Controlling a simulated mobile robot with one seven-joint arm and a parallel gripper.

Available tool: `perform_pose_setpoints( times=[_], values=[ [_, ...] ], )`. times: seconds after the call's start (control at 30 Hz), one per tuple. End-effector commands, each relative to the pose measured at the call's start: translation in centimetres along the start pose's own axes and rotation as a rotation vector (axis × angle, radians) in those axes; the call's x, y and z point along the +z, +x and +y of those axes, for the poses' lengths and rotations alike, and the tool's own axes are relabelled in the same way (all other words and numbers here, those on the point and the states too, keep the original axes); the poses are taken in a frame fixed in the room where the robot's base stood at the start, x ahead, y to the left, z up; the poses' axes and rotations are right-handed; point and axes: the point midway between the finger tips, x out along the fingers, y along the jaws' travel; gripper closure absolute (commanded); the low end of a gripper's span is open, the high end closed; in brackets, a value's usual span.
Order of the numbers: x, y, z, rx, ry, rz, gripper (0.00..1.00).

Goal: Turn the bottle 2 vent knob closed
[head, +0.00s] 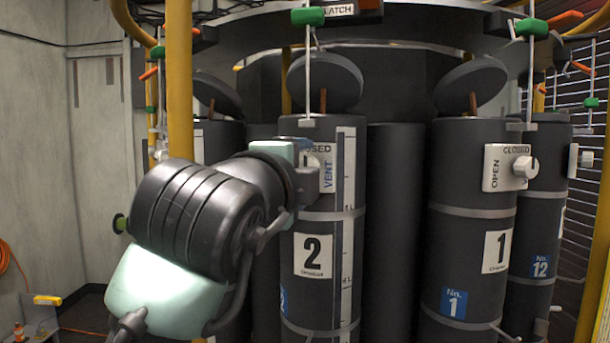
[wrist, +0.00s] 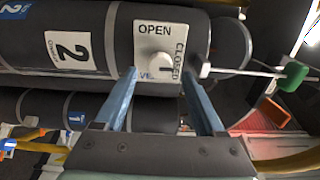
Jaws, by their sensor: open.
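Bottle 2 (head: 313,290) is a dark upright cylinder in the head view; it lies sideways across the wrist view (wrist: 100,50). Its white vent plate (wrist: 143,32) reads OPEN, CLOSED and VENT. The round white vent knob (wrist: 159,60) shows near the plate's middle; a small dark mark lies at its lower right, and I cannot tell its exact setting. My gripper (wrist: 160,76) is open, with one blue-grey finger to each side of the knob in the picture. I cannot tell if either finger touches it. In the head view my gripper (head: 302,178) partly hides the plate.
Bottle 1 (head: 465,250) stands to the right with its own vent plate and knob (head: 525,167). Bottle 12 (head: 545,220) is behind it. A thin rod with a green grip (head: 308,17) hangs above bottle 2. A yellow post (head: 179,80) rises at the left, near my arm.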

Motion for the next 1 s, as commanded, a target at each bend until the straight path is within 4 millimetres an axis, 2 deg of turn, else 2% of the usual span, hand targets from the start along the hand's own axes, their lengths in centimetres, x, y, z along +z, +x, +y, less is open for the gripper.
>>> perform_pose_setpoints(
  times=[0.3, 0.5, 0.67, 1.0],
  values=[
    [0.1, -7.1, 0.3, -0.004, 0.002, -0.003, 0.29],
    [0.1, -10.0, 0.1, -0.003, 0.001, -0.002, 0.29],
    [0.1, -10.9, 0.1, -0.001, 0.001, -0.002, 0.29],
    [0.0, -11.0, 0.0, 0.0, 0.0, -0.002, 0.29]
  ],
)
